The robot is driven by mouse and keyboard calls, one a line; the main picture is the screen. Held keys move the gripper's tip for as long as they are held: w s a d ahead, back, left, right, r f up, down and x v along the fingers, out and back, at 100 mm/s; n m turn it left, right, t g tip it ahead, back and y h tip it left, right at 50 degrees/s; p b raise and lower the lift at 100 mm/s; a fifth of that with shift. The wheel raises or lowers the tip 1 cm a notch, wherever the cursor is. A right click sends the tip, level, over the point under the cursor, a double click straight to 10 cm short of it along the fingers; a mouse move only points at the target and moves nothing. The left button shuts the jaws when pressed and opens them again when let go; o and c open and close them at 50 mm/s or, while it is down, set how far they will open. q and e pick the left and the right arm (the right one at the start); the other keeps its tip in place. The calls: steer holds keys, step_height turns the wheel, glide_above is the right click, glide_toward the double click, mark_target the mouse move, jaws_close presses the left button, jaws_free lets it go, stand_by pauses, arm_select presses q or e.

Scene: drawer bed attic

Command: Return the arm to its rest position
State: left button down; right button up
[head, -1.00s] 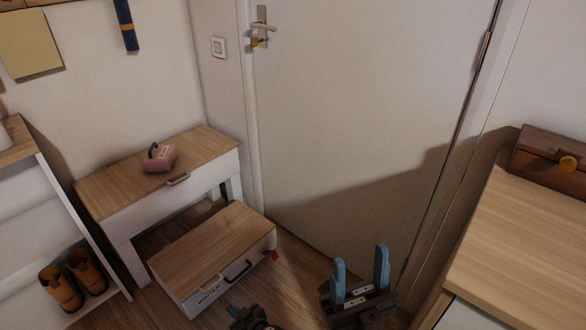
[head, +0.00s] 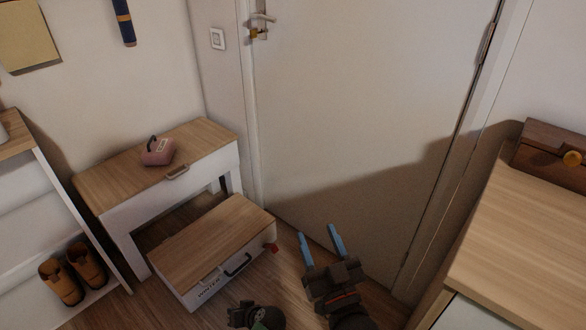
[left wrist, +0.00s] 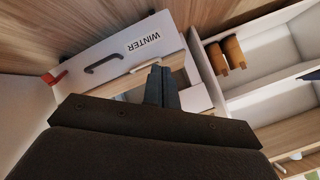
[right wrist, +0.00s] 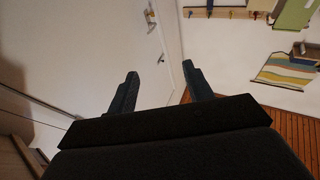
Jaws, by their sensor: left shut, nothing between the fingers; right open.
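My right gripper (head: 321,245) is at the bottom centre of the head view, in front of the white door. Its two blue fingers are apart with nothing between them. In the right wrist view its fingers (right wrist: 160,90) also stand apart and empty.
The wood-topped WINTER box (head: 210,240) stands on the floor before a small wooden-topped table (head: 105,187) with a pink object (head: 158,153). A shoe shelf with brown boots (head: 60,283) is at left. A wooden counter (head: 530,235) bearing a dark box (head: 550,148) is at right.

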step_height(320, 180, down, 14)
steer(key=s+d+g+h+p, duration=0.2)
steer(key=g+h+p, duration=0.1)
steer(key=g, duration=0.7)
steer(key=s+d+f+g+h+p, duration=0.2)
steer(key=s+d+g+p, duration=0.1)
steer(key=s+g+p, duration=0.4)
arm_select(q)
steer(key=s+d+r+m+g+h+p, duration=0.1)
steer(key=s+d+r+m+h, duration=0.2)
steer(key=r, duration=0.6)
steer(key=s+d+r+m+h+p, duration=0.1)
steer(key=s+r+h, duration=0.4)
steer(key=r, duration=0.5)
steer(key=s+d+r+m+g+h+p, duration=0.1)
steer(key=s+d+r+m+h, duration=0.1)
steer(key=s+r, duration=0.5)
steer(key=s+a+r+g+p, duration=0.1)
steer(key=s+r+p, duration=0.8)
steer(key=r+p, duration=0.3)
steer(key=shift+r+h+p, duration=0.3)
steer(key=shift+r, duration=0.1)
arm_select(e)
steer(key=s+d+r+m+g, duration=0.1)
steer(key=s+d+r, duration=0.2)
steer(key=s+r, duration=0.7)
steer(key=shift+d+r, duration=0.35)
steer(key=shift+r, duration=0.25)
arm_select(q)
steer(key=shift+s+a, duration=0.1)
